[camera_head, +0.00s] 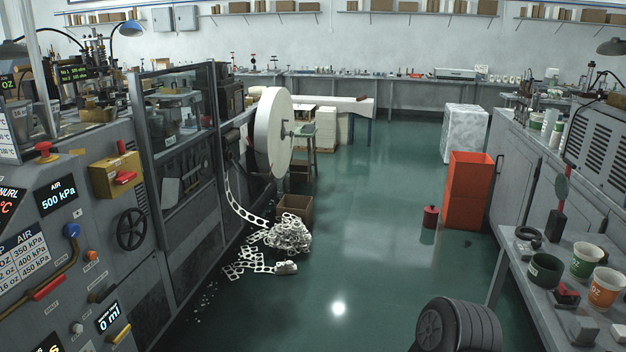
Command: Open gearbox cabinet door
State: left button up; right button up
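A long grey machine (100,215) fills the left side. Its middle has a dark-framed, see-through upper panel (172,105) and a dark lower panel (197,235); both look closed. A black handwheel (131,229) sits on the grey front left of them. No label shows which panel is the gearbox cabinet door, so I cannot tell. Neither of my grippers is in view.
Paper scrap (288,236) lies on the floor beside the machine, near a cardboard box (294,207). A large white roll (272,133) hangs at the machine's far end.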

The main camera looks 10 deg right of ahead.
aim_at(519, 166)
jog(key=i+l+z, duration=0.25)
jog(key=i+z, duration=0.2)
jog(key=i, duration=0.5)
jog(key=i+j+z, duration=0.1)
jog(key=i+z, duration=0.3)
jog(key=i, duration=0.55)
jog(key=i+z, duration=0.2)
jog(key=i, duration=0.3)
jog(key=i+j+z, duration=0.15)
jog(key=i, duration=0.3)
jog(key=i+j+z, duration=0.2)
jog(key=i, duration=0.25)
jog(key=i+j+z, duration=0.15)
jog(key=i, duration=0.3)
jog(key=i+j+z, duration=0.95)
jog(key=i+j, duration=0.2)
jog(key=i+j+z, duration=0.1)
jog(key=i+j, duration=0.25)
jog(key=i+j+z, duration=0.15)
jog(key=i+j, duration=0.25)
jog(key=i+j+z, duration=0.15)
jog(key=i+j, duration=0.2)
jog(key=i+j+z, duration=0.1)
jog(key=i+j, duration=0.2)
jog(key=j, duration=0.3)
jog(key=i+j+z, duration=0.15)
jog(key=i+j, duration=0.15)
jog(key=j, duration=0.2)
jog(key=i, duration=0.5)
